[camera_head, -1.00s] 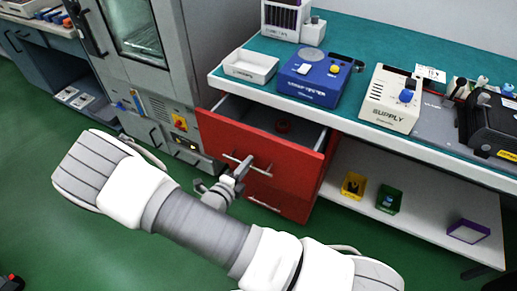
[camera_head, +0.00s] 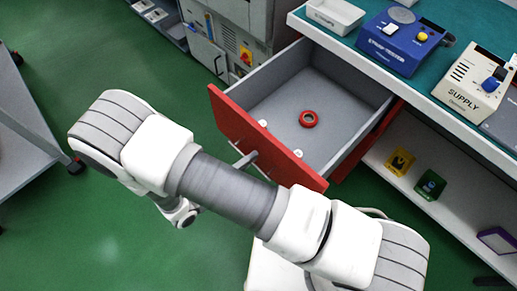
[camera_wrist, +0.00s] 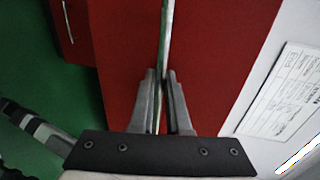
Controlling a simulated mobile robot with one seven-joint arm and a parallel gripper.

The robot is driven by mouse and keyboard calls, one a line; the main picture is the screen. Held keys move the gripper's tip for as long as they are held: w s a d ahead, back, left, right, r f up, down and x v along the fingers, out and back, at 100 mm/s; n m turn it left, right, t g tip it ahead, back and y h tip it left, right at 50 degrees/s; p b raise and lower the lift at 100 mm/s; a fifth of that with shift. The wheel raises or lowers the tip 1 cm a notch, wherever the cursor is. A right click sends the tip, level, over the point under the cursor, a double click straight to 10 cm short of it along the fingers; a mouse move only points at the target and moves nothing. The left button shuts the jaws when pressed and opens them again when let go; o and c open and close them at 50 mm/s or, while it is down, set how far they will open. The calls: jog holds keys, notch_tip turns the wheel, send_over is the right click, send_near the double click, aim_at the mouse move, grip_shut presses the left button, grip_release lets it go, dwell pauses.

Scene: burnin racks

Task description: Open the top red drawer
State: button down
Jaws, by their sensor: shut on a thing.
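The top red drawer (camera_head: 262,138) is pulled well out from under the bench in the head view. Its grey inside shows a red ring (camera_head: 308,118) and two small white pieces. In the wrist view its red front (camera_wrist: 215,50) fills much of the picture. The drawer's metal handle bar (camera_wrist: 167,30) runs between the fingers of my gripper (camera_wrist: 163,75), which is shut on it.
A teal bench top holds a white tray (camera_head: 335,14), a blue device (camera_head: 402,42) and a beige supply unit (camera_head: 472,88). A lower shelf has yellow (camera_head: 399,161), green (camera_head: 430,184) and purple (camera_head: 497,241) bins. Green floor is clear at left, beside a grey cart (camera_head: 30,130).

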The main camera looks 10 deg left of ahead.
jog(key=shift+s+a, duration=0.45)
jog(key=shift+s, duration=0.15)
jog(key=c, duration=0.9)
grip_release()
jog(key=v, duration=1.7)
jog(key=shift+s+a+r+p, duration=0.1)
jog(key=shift+a+p, duration=0.05)
jog(key=shift+p, duration=0.2)
